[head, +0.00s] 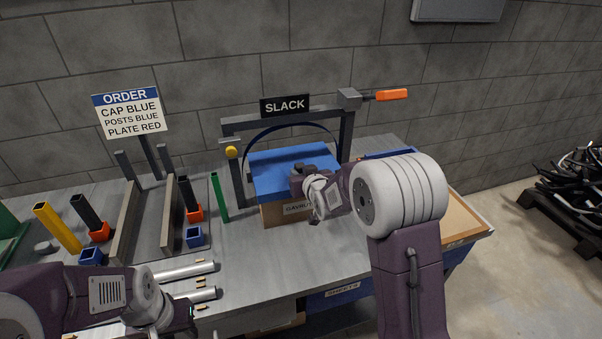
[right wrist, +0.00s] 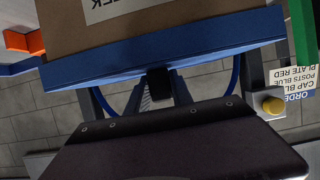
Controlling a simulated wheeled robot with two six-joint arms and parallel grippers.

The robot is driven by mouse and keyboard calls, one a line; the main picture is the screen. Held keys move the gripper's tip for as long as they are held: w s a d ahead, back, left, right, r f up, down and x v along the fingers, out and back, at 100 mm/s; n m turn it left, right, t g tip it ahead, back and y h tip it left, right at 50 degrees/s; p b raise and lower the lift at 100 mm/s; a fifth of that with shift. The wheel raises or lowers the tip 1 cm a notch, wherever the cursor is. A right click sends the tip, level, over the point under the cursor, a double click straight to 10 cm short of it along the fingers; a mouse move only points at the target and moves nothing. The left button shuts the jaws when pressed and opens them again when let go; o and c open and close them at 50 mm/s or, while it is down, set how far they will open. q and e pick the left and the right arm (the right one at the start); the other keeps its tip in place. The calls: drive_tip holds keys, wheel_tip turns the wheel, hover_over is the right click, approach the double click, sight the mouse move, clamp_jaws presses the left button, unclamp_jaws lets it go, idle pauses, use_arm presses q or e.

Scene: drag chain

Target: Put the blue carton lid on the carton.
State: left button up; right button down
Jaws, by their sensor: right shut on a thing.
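The blue carton lid (head: 285,172) lies over the top of the brown carton (head: 271,214), which stands under the frame with the SLACK sign. The right wrist view shows the lid's blue rim (right wrist: 165,48) against the labelled carton side (right wrist: 160,15), with no clear gap; I cannot tell whether it is fully seated. My right gripper (head: 308,176) is at the lid's near right edge, shut on the lid; its fingertips are mostly hidden. My left gripper (head: 184,314) is low at the left, away from the carton, and its jaws are not clear.
The SLACK frame (head: 232,178) with a yellow button arches around the carton. Coloured posts and sockets, grey rails and an ORDER sign (head: 130,112) fill the table's left. Metal rods (head: 185,271) lie near my left gripper.

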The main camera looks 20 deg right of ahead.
drive_tip(key=shift+f+b, duration=1.1)
drive_tip(key=shift+f, duration=0.1)
drive_tip(key=c, duration=1.1)
unclamp_jaws()
drive_tip(key=shift+o, duration=0.2)
drive_tip(key=v, duration=0.9)
